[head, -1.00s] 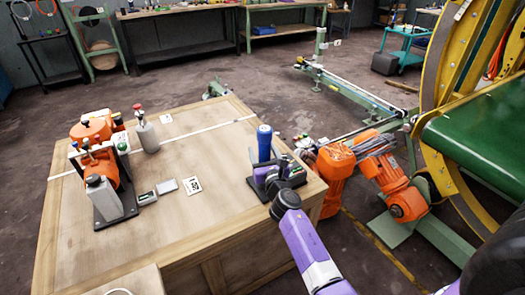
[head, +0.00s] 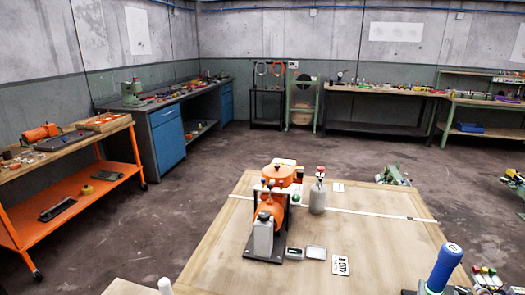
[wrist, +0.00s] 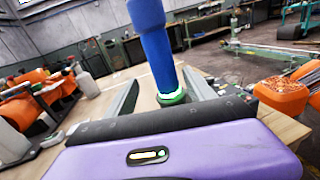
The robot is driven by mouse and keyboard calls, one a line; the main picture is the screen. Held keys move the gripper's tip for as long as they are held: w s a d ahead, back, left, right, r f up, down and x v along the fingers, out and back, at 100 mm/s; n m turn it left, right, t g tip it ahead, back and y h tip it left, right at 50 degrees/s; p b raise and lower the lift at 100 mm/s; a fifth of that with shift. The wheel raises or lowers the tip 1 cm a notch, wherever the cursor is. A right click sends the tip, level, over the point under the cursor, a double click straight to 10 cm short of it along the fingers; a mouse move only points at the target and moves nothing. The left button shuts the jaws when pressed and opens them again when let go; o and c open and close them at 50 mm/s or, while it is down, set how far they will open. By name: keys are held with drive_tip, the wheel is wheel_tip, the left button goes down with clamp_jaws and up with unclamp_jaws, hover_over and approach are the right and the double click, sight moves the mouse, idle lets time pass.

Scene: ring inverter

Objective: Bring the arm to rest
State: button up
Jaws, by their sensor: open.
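My gripper (wrist: 160,82) shows in the wrist view with its two grey fingers spread wide apart and its purple body below. A blue cylinder (wrist: 155,45) with a green ring at its lower end stands upright between the fingers in that view. I cannot tell whether either finger touches it. My gripper and arm do not show clearly in the head view.
The wooden table (head: 230,230) carries an orange motor unit (head: 270,205), a grey bottle (head: 318,195) and a small number card (head: 340,265). An orange workbench (head: 85,190) stands at left. Orange machine parts (wrist: 284,97) lie right of the gripper.

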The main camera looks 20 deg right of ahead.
drive_tip(key=s+a+f+m+t+y, duration=0.15)
drive_tip(key=s+a+m+y, duration=0.3)
drive_tip(key=a, duration=0.75)
drive_tip(key=s+a+f+m+t+y, duration=0.1)
drive_tip(key=s+a+f+m+y, duration=0.2)
drive_tip(key=s+a+m, duration=0.55)
drive_tip(key=s+a+r+m+y, duration=0.2)
drive_tip(key=s+a+r+m, duration=0.3)
drive_tip(key=a, duration=0.3)
drive_tip(key=s+a+r+m+y, duration=0.3)
drive_tip(key=s+a+r+m, duration=0.3)
drive_tip(key=s+a+m, duration=0.1)
drive_tip(key=shift+s+a+r+m, duration=0.15)
drive_tip(key=shift+s+a+m, duration=0.25)
drive_tip(key=shift+a+m, duration=0.3)
